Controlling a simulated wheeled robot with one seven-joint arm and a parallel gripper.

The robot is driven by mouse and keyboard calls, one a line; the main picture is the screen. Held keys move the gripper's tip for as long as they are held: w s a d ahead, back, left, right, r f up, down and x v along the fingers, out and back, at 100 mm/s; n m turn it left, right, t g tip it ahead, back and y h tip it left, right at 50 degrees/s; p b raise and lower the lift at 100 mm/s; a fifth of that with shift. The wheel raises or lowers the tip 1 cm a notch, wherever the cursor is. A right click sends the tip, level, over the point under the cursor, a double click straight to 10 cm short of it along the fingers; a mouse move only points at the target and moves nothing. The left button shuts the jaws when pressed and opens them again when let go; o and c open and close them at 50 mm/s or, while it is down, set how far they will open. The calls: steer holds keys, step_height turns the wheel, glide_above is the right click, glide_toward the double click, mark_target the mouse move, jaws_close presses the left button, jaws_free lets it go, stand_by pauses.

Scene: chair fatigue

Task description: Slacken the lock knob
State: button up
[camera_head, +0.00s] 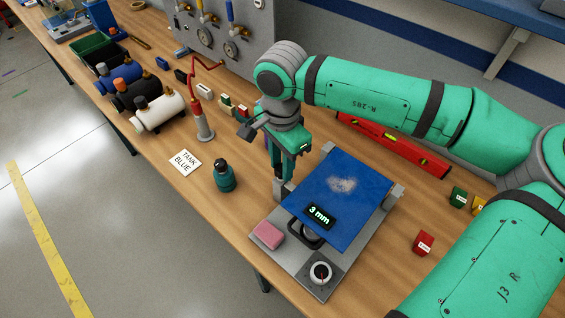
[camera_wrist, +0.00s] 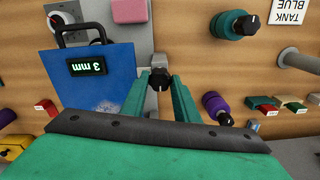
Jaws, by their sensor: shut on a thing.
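The lock knob (camera_wrist: 159,79) is black and ridged, and sits on a grey post beside the blue plate (camera_wrist: 105,98) in the wrist view. My gripper (camera_wrist: 160,84) has its two green fingers on either side of the knob and is shut on it. In the head view my gripper (camera_head: 278,180) points down at the left corner of the blue plate (camera_head: 345,185), and its fingers hide the knob. A display (camera_head: 319,215) on the plate reads 3 mm.
The plate is on a grey base (camera_head: 274,260) with a pink block (camera_head: 268,234) and a dial (camera_head: 320,272). A red level (camera_head: 395,145) lies behind; a TANK BLUE card (camera_head: 185,161) lies left.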

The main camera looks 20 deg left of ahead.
mark_target(281, 168)
stand_by(0.4)
steer(key=o, duration=1.1)
steer(key=shift+c, duration=0.2)
steer(key=shift+r, duration=0.1)
step_height(281, 168, up, 11)
steer(key=shift+f, duration=0.2)
